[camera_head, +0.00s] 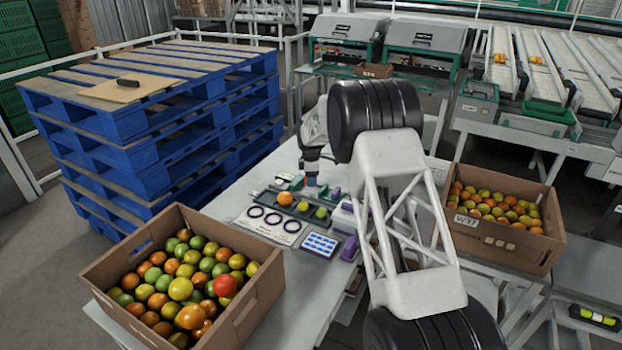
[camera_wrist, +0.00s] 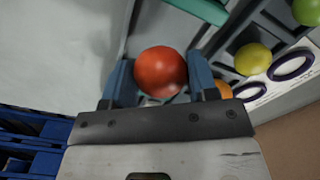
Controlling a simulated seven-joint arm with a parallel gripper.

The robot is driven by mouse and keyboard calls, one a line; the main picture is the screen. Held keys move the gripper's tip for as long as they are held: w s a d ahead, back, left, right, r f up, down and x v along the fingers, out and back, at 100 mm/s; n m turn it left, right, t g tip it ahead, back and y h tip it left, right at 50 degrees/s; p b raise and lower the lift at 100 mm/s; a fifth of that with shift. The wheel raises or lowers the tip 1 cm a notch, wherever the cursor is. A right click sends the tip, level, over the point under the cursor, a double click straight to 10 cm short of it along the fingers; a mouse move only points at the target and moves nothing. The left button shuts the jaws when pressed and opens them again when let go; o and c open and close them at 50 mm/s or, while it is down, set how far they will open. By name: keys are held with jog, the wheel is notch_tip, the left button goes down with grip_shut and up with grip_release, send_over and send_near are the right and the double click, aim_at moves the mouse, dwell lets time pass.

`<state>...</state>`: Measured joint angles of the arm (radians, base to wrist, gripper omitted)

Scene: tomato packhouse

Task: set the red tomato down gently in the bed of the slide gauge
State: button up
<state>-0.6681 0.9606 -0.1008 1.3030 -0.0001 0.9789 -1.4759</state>
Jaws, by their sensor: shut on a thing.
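My gripper (camera_wrist: 161,76) is shut on the red tomato (camera_wrist: 160,70), with one blue finger on each side of it in the wrist view. In the head view my gripper (camera_head: 308,178) is over the far part of the white table, partly hidden by my arm. A long grey fixture with a teal-green block (camera_wrist: 203,8) lies beneath and beyond the tomato in the wrist view. It looks like the slide gauge, but I cannot clearly make out its bed. The tomato seems held above it; the gap under the tomato is hidden.
A divided tray holds an orange, a yellow (camera_wrist: 253,59) and a green tomato beside my gripper. A ring card (camera_head: 270,224) and a blue-marked pad (camera_head: 320,244) lie nearer. Tomato-filled cartons stand at left (camera_head: 262,300) and right (camera_head: 500,250). Blue pallets (camera_head: 150,160) stand left.

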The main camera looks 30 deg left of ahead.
jog(key=shift+f, duration=0.65)
dwell(0.8)
jog(key=o, duration=0.8)
jog(key=c, duration=0.3)
jog(key=shift+c, duration=0.2)
jog(key=shift+r, duration=0.15)
jog(key=shift+r, duration=3.3)
jog(key=shift+d+r, duration=0.1)
jog(key=shift+r, duration=0.05)
